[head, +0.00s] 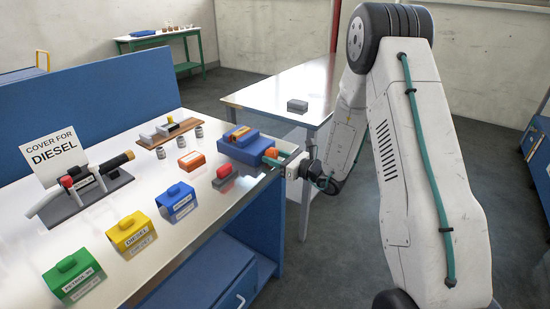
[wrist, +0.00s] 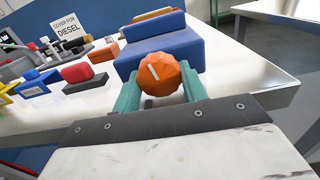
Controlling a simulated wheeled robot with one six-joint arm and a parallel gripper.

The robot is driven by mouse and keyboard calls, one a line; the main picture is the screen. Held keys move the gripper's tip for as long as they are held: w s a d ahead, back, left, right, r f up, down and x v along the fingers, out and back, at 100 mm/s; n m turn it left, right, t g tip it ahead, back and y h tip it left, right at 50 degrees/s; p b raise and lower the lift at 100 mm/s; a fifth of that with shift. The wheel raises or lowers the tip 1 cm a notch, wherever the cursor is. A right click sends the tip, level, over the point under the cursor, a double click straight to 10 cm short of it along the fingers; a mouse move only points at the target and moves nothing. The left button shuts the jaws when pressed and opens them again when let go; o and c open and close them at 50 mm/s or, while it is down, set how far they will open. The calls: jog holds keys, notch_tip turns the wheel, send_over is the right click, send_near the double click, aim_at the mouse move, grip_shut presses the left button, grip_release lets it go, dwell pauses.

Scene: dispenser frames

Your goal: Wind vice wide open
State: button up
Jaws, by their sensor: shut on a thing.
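The blue vice (head: 243,149) sits at the right end of the workbench. It also shows in the wrist view (wrist: 160,42), where it rises in two blue blocks with an orange piece on top. Its faceted orange knob (wrist: 160,74) faces my wrist camera and bears a short white line, tilted a little. In the head view the knob (head: 271,152) is at the vice's right side. My gripper (wrist: 160,84) is shut on the knob, one teal finger on each side. The gap between the vice's jaws cannot be made out.
A red-topped grey block (head: 223,176) and an orange box (head: 191,160) lie close left of the vice. Blue, yellow and green labelled covers (head: 128,234) stand along the bench. A fuel nozzle rests by the "COVER FOR DIESEL" sign (head: 53,156). Another table (head: 290,88) stands behind.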

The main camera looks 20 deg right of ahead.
jog(key=n, duration=0.2)
jog(key=shift+n, duration=0.4)
jog(key=o, duration=1)
jog(key=shift+c, duration=0.2)
jog(key=v, duration=0.7)
jog(key=shift+s+d, duration=0.3)
